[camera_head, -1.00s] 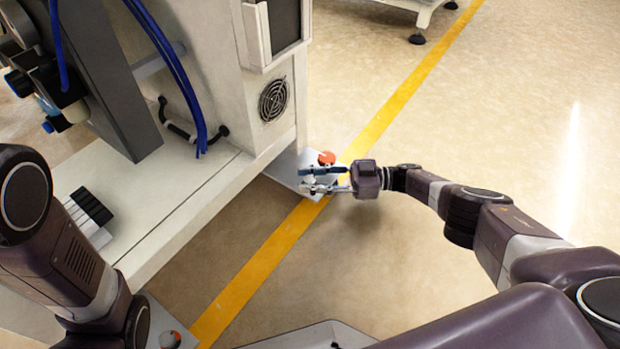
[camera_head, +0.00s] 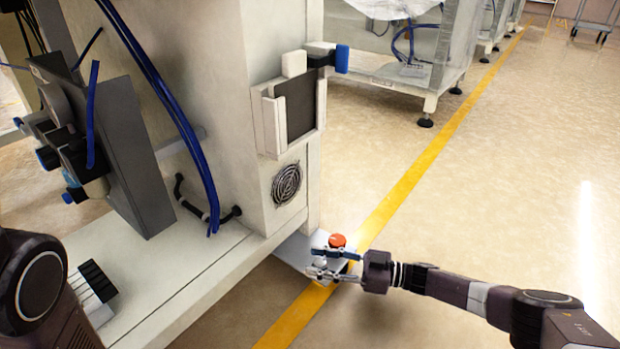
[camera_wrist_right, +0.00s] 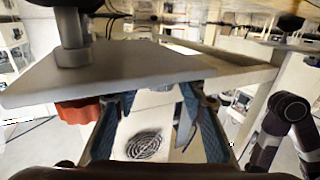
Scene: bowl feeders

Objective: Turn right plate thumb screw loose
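The right plate (camera_head: 293,251) is a flat grey plate low at the machine's corner, just above the floor. An orange-red round knob, the thumb screw (camera_head: 337,240), stands on it. My right gripper (camera_head: 318,264) is at the plate, its two fingers apart and the knob beside the far finger, not between them. In the right wrist view the plate (camera_wrist_right: 150,72) spans the upper part. The orange knob (camera_wrist_right: 78,111) shows left of the left finger, partly hidden. The blue-padded fingers (camera_wrist_right: 160,93) are open with nothing between them. My left gripper is out of view.
The white machine (camera_head: 235,120) with a round fan grille (camera_head: 286,184) rises behind the plate. Blue hoses (camera_head: 185,130) hang at its left. A yellow floor line (camera_head: 400,195) runs past the plate. The floor to the right is clear.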

